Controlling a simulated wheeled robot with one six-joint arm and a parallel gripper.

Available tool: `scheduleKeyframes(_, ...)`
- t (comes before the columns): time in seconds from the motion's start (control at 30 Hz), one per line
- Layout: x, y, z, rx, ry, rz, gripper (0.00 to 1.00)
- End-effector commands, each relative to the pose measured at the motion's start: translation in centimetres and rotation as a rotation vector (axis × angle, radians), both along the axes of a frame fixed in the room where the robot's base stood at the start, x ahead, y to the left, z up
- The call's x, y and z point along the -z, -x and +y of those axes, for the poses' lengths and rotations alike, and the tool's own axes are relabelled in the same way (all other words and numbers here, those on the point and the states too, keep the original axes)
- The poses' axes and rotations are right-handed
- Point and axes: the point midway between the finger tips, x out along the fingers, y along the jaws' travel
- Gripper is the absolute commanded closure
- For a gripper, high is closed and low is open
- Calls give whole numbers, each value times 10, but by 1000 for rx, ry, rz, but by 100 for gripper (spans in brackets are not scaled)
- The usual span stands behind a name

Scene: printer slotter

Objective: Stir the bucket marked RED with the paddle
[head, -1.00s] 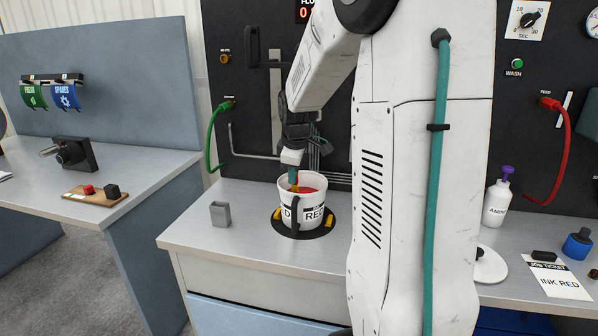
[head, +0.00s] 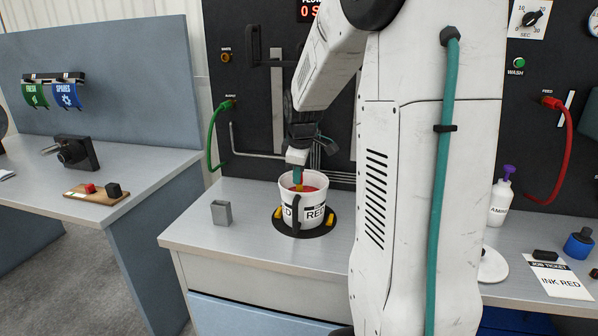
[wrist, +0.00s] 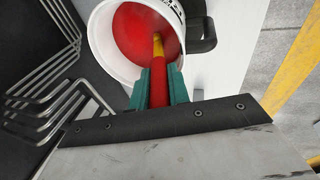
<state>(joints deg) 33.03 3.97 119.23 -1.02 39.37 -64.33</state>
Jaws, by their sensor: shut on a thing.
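The white bucket marked RED (head: 292,218) stands on a round black base with yellow parts on the bench, its dark handle toward the camera. It holds red ink, which shows in the wrist view (wrist: 135,32). My gripper (head: 297,178) is above the bucket's mouth, pointing down. In the wrist view its teal fingers (wrist: 158,90) are shut on the paddle (wrist: 159,76), a red shaft with a yellow lower part. The paddle's lower end reaches into the bucket and is hidden by the ink or too small to tell.
A small grey open box (head: 221,212) stands left of the bucket. Bent metal rods (wrist: 55,70) are close beside the bucket and gripper. A white bottle with a purple top (head: 500,202), a job ticket reading INK RED (head: 556,279) and a blue bottle (head: 579,243) are at the right.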

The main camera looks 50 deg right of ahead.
Motion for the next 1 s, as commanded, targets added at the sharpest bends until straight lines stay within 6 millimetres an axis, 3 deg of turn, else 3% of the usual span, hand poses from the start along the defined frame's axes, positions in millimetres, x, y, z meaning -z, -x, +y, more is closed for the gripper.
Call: scheduleKeyframes(1.0, -76, 11, 19, -1, 1, -2, 100)
